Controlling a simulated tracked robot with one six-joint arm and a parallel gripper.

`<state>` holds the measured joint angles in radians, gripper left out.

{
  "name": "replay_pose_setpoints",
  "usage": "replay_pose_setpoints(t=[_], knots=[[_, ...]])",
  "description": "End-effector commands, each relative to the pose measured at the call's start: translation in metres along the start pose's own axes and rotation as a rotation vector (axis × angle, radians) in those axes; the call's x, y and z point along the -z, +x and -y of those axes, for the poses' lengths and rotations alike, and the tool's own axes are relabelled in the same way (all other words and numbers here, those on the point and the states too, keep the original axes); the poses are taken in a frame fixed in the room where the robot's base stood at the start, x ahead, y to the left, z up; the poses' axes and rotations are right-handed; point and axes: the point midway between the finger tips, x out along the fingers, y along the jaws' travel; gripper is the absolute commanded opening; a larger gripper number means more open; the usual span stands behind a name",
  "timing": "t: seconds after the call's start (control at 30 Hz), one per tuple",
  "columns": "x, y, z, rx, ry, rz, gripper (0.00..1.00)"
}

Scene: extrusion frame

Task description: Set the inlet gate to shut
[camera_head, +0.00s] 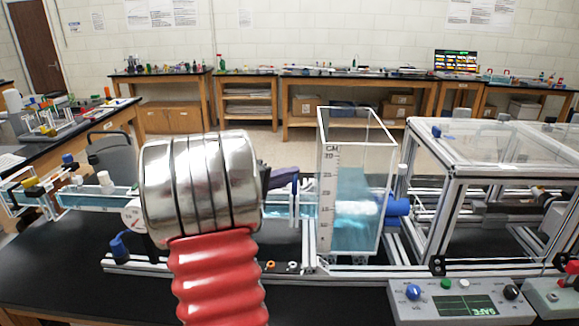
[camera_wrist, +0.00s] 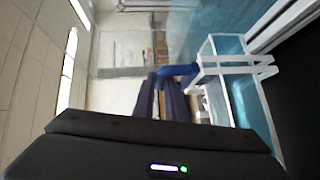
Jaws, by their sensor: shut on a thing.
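The inlet gate (camera_head: 295,187) is a blue piece in a pale frame on the clear channel, just left of the tall water tank (camera_head: 357,190). In the wrist view the blue gate handle (camera_wrist: 180,71) sits by a white frame (camera_wrist: 230,65) over blue water. My gripper (camera_head: 284,177) reaches it from the left, partly hidden behind my silver and red arm. In the wrist view its dark fingers (camera_wrist: 162,98) are shut on the blue handle. How far the gate plate is raised or lowered is hard to tell.
A framed clear enclosure (camera_head: 500,145) stands right of the tank. A grey control box (camera_head: 460,300) with a small screen sits at the front right. A blue valve handle (camera_head: 122,245) is at the left of the rig. Black bench is bare at the front left.

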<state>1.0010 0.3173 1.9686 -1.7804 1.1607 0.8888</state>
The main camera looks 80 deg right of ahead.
Motion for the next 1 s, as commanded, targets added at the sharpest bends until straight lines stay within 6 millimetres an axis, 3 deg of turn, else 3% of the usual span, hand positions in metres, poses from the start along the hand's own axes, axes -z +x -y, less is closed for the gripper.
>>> replay_pose_setpoints(t=[0.27, 0.3, 0.57, 1.0], knots=[[-0.0015, -0.0001, 0.009, 0.012, -0.005, 0.0, 0.0], [-0.0016, -0.0001, 0.0094, 0.013, -0.005, 0.0, 0.12], [-0.0016, 0.0001, 0.0077, 0.011, -0.004, 0.001, 0.31], [-0.0002, -0.0077, 0.0052, 0.006, -0.001, -0.001, 0.31]])
